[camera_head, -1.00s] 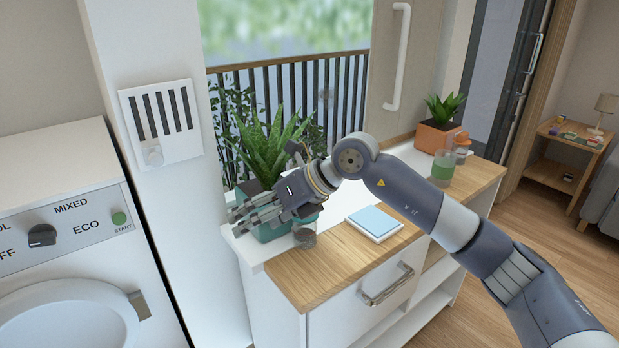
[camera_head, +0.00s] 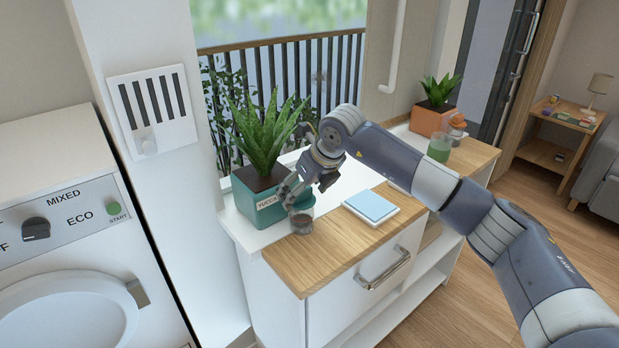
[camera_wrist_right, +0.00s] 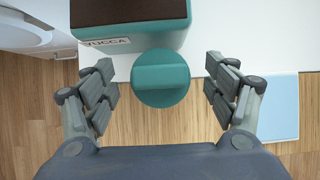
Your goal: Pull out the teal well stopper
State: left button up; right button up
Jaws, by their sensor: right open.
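The teal well stopper (camera_wrist_right: 160,86) is a round disc with a raised bar across it, seen from above in the right wrist view at the front side of the teal planter (camera_wrist_right: 172,37). My right gripper (camera_head: 295,197) is open, with one finger on each side of the stopper and visible gaps to it. My left gripper is not in view.
A light blue pad (camera_head: 371,206) lies right of the gripper on the wooden counter (camera_head: 322,252). A washing machine (camera_head: 60,225) stands at left.

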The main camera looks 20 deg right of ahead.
jog(key=shift+x, duration=0.85)
jog(key=shift+c, duration=0.6)
jog(key=c, duration=1.1)
jog(key=shift+r+p, duration=0.4)
jog(key=shift+r, duration=0.35)
jog(key=shift+r+p, duration=1.1)
jog(key=shift+r, duration=1.05)
